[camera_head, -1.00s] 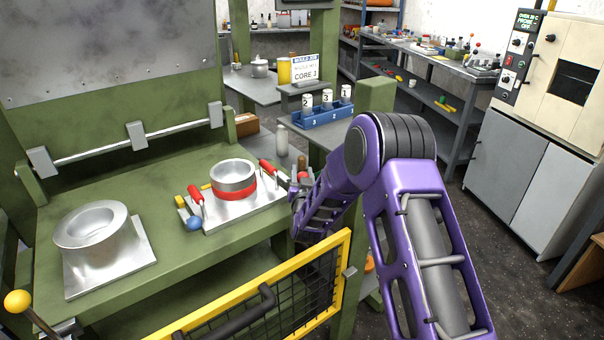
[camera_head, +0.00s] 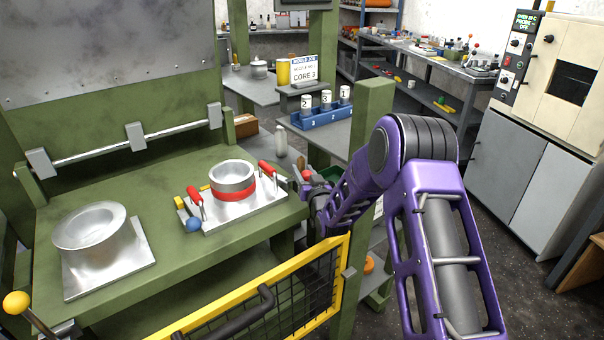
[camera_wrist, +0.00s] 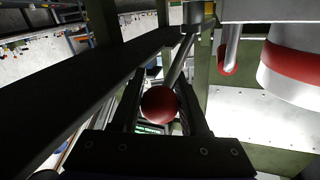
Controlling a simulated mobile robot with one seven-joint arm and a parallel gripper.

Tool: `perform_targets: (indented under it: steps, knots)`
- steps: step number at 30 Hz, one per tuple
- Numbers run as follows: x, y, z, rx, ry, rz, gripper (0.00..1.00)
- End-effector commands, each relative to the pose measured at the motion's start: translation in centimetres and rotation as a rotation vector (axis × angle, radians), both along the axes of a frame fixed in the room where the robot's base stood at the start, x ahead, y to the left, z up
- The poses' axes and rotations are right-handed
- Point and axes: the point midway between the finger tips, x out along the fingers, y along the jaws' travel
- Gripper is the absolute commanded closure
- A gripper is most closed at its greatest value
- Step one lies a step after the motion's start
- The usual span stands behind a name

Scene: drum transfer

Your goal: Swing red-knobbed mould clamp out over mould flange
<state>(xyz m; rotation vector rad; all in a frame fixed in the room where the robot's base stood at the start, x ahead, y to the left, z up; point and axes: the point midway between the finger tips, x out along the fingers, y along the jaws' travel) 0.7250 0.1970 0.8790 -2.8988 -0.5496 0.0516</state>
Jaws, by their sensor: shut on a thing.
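The mould is a silver cylinder with a red band (camera_head: 234,193) on a square silver flange (camera_head: 240,211), on the green press bed. Two red-gripped handles stand on the flange. The clamp's red knob (camera_head: 306,174) is just off the flange's right side. In the wrist view the red knob (camera_wrist: 158,105) sits between my gripper's fingers (camera_wrist: 162,90), on a thin grey rod rising to a grey pivot (camera_wrist: 194,12). My gripper is shut on the knob, at the bed's right edge.
A silver flanged funnel-like part (camera_head: 92,232) stands at the bed's left. A yellow-framed mesh guard (camera_head: 285,290) and a green post (camera_head: 362,150) are close to my arm.

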Motion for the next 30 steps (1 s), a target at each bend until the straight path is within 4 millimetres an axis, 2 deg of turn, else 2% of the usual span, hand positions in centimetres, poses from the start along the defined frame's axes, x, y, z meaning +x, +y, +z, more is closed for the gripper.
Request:
perform_targets:
  steps: [9,20,21,26,30]
  knots:
    - [0.86,-0.26,0.19,0.000,-0.003,0.140,1.00]
    - [0.88,-0.22,0.18,0.000,-0.002,0.155,1.00]
    - [0.88,-0.22,0.18,0.000,-0.002,0.155,0.54]
    - [0.86,-0.23,0.14,-0.001,-0.001,0.154,0.27]
    - [0.84,-0.23,0.09,-0.001,0.000,0.154,0.27]
